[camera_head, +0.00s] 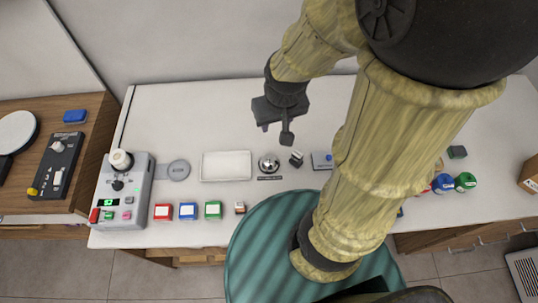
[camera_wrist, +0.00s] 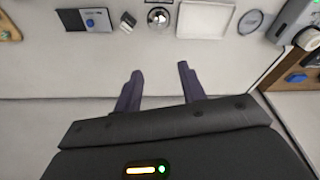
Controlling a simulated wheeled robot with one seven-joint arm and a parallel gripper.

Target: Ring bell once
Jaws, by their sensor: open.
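The bell (camera_head: 269,163) is a small silver dome on the white counter, right of a white tray, with a dark label plate in front of it. It also shows at the top of the wrist view (camera_wrist: 159,17). My gripper (camera_head: 276,128) hangs above the counter, behind the bell in the head view, and is apart from it. In the wrist view my gripper (camera_wrist: 158,80) has its two dark fingers spread with nothing between them. The bell lies beyond the fingertips there, roughly in line with the gap.
A white tray (camera_head: 227,166) stands left of the bell. A small dark object (camera_head: 296,158) and a grey plate with a blue button (camera_head: 322,160) stand close on its right. Red, blue and green boxes (camera_head: 188,211) line the front edge. The counter's back left (camera_head: 190,110) is clear.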

